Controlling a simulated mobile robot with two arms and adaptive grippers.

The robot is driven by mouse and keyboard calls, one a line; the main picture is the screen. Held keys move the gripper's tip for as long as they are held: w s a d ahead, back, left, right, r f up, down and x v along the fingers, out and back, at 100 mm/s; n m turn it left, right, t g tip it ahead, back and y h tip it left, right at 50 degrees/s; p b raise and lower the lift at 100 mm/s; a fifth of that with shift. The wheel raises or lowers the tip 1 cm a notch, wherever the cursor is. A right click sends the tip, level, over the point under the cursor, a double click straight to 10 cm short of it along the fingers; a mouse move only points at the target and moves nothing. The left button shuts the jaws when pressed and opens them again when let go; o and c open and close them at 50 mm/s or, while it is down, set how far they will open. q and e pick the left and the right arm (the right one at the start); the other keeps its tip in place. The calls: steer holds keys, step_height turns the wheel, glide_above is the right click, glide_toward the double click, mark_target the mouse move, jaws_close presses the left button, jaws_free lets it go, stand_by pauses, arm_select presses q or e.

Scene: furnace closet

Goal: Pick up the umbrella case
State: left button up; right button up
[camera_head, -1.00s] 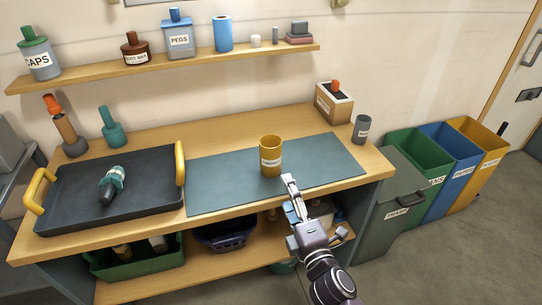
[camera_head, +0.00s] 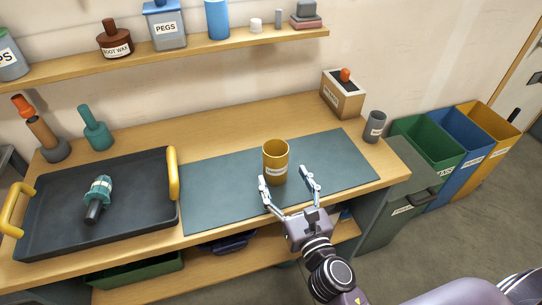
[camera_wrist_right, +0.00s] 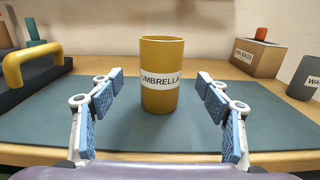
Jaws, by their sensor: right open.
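The umbrella case is a yellow, open-topped cylinder (camera_head: 276,158) with a white label, standing upright on the dark green mat on the bench. In the right wrist view the case (camera_wrist_right: 162,98) stands centred ahead, its label reading "UMBRELLA". My right gripper (camera_head: 287,183) is open, its fingers spread at the near side of the case. In the wrist view the gripper (camera_wrist_right: 158,108) has one blue-padded finger to each side, with visible gaps to the case. Nothing is in the gripper. My left gripper is not in view.
A black tray (camera_head: 48,228) with yellow handles and a teal-and-black item is on the left. A wooden box (camera_head: 347,102) and grey cup (camera_head: 375,128) stand at the right. A shelf (camera_head: 200,53) runs above. The mat (camera_head: 215,195) is otherwise clear.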

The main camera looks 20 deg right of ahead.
mark_target(281, 170)
steer(key=shift+w+r, duration=0.2)
steer(key=shift+w, duration=0.4)
steer(key=shift+w+r+p, duration=0.15)
steer(key=shift+w+p, duration=0.05)
steer(key=shift+p, duration=0.2)
steer(key=shift+w+f, duration=0.2)
steer(key=shift+w, duration=0.65)
steer(key=w, duration=0.2)
steer(key=p, duration=0.1)
steer(key=shift+w+f, duration=0.25)
steer(key=shift+w, duration=0.65)
steer(key=shift+c, duration=0.9)
steer(key=shift+f, duration=0.1)
steer(key=c, duration=0.5)
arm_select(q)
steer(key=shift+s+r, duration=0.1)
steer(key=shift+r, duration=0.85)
arm_select(e)
steer(key=c, duration=0.9)
